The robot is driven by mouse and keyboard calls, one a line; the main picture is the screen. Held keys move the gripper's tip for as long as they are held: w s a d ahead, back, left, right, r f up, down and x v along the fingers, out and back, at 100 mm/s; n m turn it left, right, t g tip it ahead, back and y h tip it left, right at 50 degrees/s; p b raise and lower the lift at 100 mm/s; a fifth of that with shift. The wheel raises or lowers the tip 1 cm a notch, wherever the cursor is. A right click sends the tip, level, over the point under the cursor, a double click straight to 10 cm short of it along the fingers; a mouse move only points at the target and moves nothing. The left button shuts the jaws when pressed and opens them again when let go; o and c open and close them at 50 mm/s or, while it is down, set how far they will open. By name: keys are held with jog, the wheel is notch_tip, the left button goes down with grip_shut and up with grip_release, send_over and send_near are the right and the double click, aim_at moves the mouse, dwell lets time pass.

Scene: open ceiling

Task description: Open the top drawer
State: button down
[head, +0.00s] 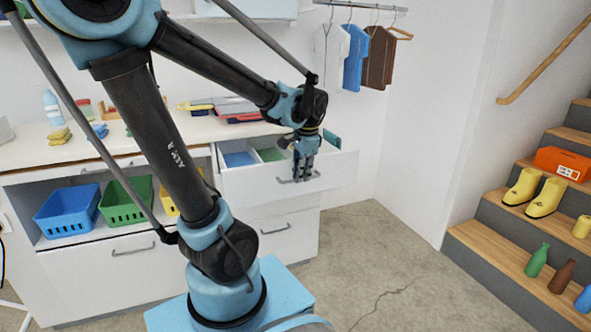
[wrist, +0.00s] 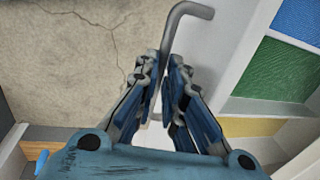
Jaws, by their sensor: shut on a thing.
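The top drawer (head: 333,177) of the white cabinet, at its right end, stands pulled partly out. Green and blue pieces or linings show inside it. Its grey bar handle (head: 285,181) is on the front face. My gripper (head: 305,177) is at this handle, pointing down. In the wrist view the handle (wrist: 183,15) passes between the fingers of my gripper (wrist: 164,90), which are shut on it. The part of the handle between the fingers is hidden. The wrist view also shows blue, green and yellow areas inside the drawer (wrist: 230,85).
A closed lower drawer (head: 290,232) is beneath. Blue (head: 68,210) and green (head: 126,201) baskets sit on the shelf to the left. Folded items lie on the countertop (head: 160,137). Stairs (head: 500,220) with boots and bottles stand at right. The floor (head: 385,255) between is clear.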

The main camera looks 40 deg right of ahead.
jog(key=shift+s+a, duration=0.1)
jog(key=shift+s, duration=0.5)
jog(key=c, duration=2)
grip_release()
jog(key=shift+o, duration=0.2)
notch_tip(320, 180, up, 12)
jog(key=s, duration=0.2)
jog(key=shift+a, duration=0.25)
jog(key=shift+f, duration=0.1)
